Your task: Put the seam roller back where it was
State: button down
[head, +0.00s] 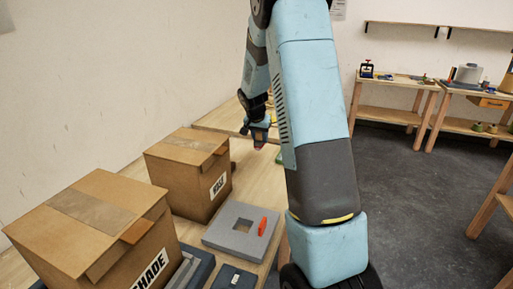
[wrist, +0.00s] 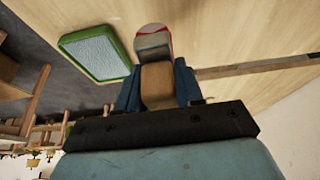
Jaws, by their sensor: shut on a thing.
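The seam roller (wrist: 157,84) shows in the wrist view as a tan handle with a grey part and a red-and-white far end. My gripper (wrist: 156,92) is shut on it, with one blue finger on each side of the tan part. In the head view my gripper (head: 259,142) is over the far part of the wooden table, past the cardboard boxes. What it holds there is too small to make out clearly. Whether the roller touches the table is not clear.
A green-rimmed tray (wrist: 127,72) lies beside the roller in the wrist view. Two cardboard boxes, marked BASE (head: 175,180) and SHADE (head: 75,235), stand on the table. A grey block (head: 222,237) with a square hole and an orange piece (head: 262,226) lie near the table's right edge.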

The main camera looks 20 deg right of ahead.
aim_at(258, 139)
jog(key=shift+w+d+f, duration=0.1)
jog(key=shift+w+f, duration=0.95)
jog(key=shift+f, duration=1.75)
jog(key=shift+f, duration=0.1)
jog(key=c, duration=0.7)
grip_release()
